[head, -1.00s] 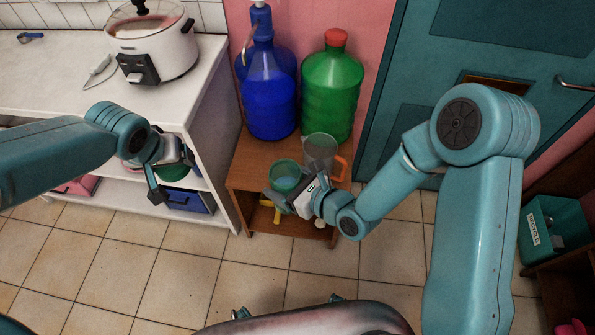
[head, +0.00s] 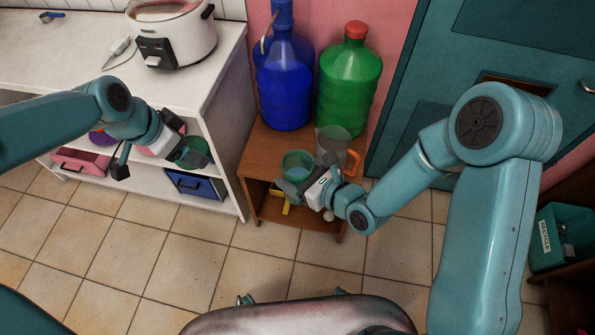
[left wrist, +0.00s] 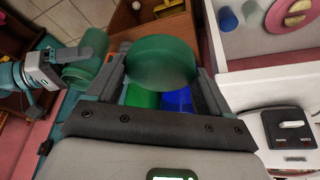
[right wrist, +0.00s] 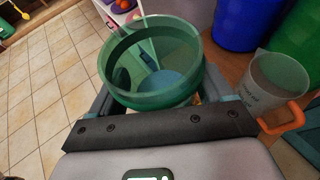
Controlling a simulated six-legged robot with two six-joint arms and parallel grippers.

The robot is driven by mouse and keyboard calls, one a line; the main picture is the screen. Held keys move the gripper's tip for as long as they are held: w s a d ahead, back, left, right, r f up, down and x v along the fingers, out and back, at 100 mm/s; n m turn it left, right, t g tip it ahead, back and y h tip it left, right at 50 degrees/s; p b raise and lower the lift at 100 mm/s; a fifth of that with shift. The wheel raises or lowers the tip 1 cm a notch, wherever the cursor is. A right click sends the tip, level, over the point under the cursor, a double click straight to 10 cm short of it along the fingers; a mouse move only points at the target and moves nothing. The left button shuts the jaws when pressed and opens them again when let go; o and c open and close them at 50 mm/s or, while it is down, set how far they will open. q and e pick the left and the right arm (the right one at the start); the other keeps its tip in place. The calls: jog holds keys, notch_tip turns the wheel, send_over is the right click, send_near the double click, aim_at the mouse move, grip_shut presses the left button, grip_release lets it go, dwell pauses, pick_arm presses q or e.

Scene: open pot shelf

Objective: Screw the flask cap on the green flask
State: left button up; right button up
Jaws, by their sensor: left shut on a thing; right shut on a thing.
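The green flask (head: 297,162) is an open-topped, translucent green cup in front of the small wooden cabinet. My right gripper (head: 300,188) is shut on its side. In the right wrist view the flask (right wrist: 150,99) is uncapped, its inside visible with a bluish bottom. My left gripper (head: 160,158) is shut on the flask cap (head: 197,152), a dark green disc, in front of the white shelf. The left wrist view shows the cap (left wrist: 160,62) between both fingers, with the flask (left wrist: 82,74) apart from it at left. Whether the flask touches the cabinet is unclear.
A clear measuring jug with an orange handle (head: 354,163) stands beside the flask on the wooden cabinet (head: 262,150). Blue (head: 285,95) and green (head: 348,88) bottles stand behind. A white shelf (head: 225,110) with a cooker (head: 175,38) is at left. Tiled floor is clear.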

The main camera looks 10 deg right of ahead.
pick_arm(q)
jog(key=d+r+m+g+h, duration=0.1)
jog(key=d+r+m+g, duration=0.2)
jog(key=d+m, duration=0.7)
jog(key=r+m+g, duration=0.1)
jog(key=m, duration=0.1)
send_over(295, 152)
jog(key=s, duration=0.3)
jog(key=shift+a+r, duration=0.2)
jog(key=shift+f, duration=2.05)
jog(key=shift+f, duration=0.85)
jog(key=shift+f, duration=0.55)
